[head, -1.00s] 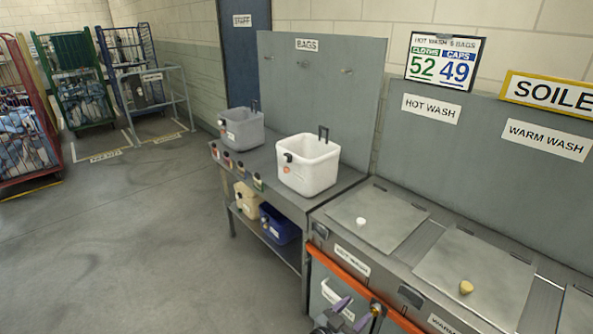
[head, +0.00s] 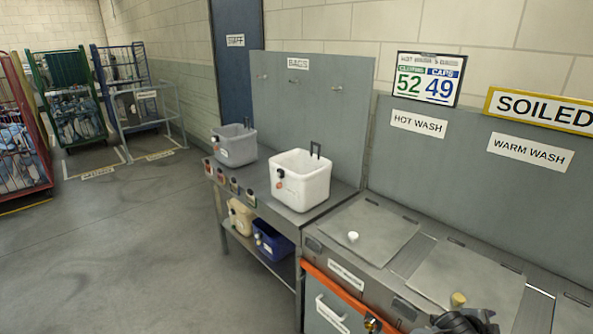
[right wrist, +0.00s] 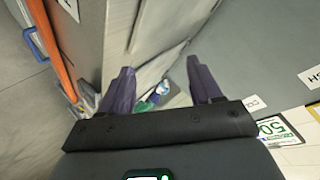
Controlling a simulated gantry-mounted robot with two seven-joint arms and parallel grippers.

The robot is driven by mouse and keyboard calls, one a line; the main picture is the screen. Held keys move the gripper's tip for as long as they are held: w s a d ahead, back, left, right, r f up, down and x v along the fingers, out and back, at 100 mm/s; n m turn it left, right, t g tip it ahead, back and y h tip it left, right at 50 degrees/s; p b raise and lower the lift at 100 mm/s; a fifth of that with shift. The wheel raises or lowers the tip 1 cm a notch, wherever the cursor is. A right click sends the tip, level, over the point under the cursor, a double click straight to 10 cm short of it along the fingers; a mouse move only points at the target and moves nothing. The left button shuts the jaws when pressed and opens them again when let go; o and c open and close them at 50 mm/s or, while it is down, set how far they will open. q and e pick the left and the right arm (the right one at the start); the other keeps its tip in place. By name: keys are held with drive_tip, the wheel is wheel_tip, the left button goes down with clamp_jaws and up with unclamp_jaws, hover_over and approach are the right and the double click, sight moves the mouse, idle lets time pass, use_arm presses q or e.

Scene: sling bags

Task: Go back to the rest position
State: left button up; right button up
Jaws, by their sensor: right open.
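My right gripper (right wrist: 160,88) shows in the right wrist view with its two purple fingers spread apart and nothing between the tips. Behind the fingers is a narrow opening with white, green and blue items (right wrist: 155,97), too blurred to name. In the head view a dark part of an arm (head: 465,322) shows at the bottom right edge, in front of the warm wash counter; its fingers are not clear there. My left gripper is in neither view.
A white bin (head: 300,182) and a grey bin (head: 234,147) stand on the bags bench (head: 262,185). Beige (head: 241,216) and blue (head: 272,240) bins sit on its lower shelf. Lidded wash counters (head: 372,232) run right. Wheeled cages (head: 66,95) stand far left; the floor between is clear.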

drive_tip(key=s+d+r+m, duration=0.3)
drive_tip(key=s+d+r, duration=0.3)
drive_tip(key=d, duration=0.4)
drive_tip(key=w+a+f+n+t+y, duration=0.1)
drive_tip(key=w+a+f+n+y, duration=0.1)
drive_tip(key=w+a+n, duration=0.4)
drive_tip(key=w+a+f+n+t+y, duration=0.1)
drive_tip(key=w+a+f+n+y, duration=0.2)
drive_tip(key=w+n, duration=0.4)
drive_tip(key=s+a+f+n+g+y, duration=0.2)
drive_tip(key=s+a+f+n+g, duration=0.15)
drive_tip(key=a+n, duration=0.8)
drive_tip(key=s+a+f+n+t+y, duration=0.1)
drive_tip(key=s+a+f+n, duration=0.1)
drive_tip(key=s+a+f, duration=0.45)
drive_tip(key=s+a+f+n+y, duration=0.15)
drive_tip(key=s+a, duration=0.25)
drive_tip(key=s, duration=0.5)
drive_tip(key=s+a+r+y, duration=0.1)
drive_tip(key=s+a, duration=0.3)
drive_tip(key=s, duration=0.5)
drive_tip(key=s+a+r+y, duration=0.1)
drive_tip(key=s+a, duration=0.3)
drive_tip(key=s, duration=0.5)
wheel_tip(320, 180, up, 34)
drive_tip(key=s+p, duration=0.1)
drive_tip(key=p, duration=3.2)
drive_tip(key=shift+s, duration=0.2)
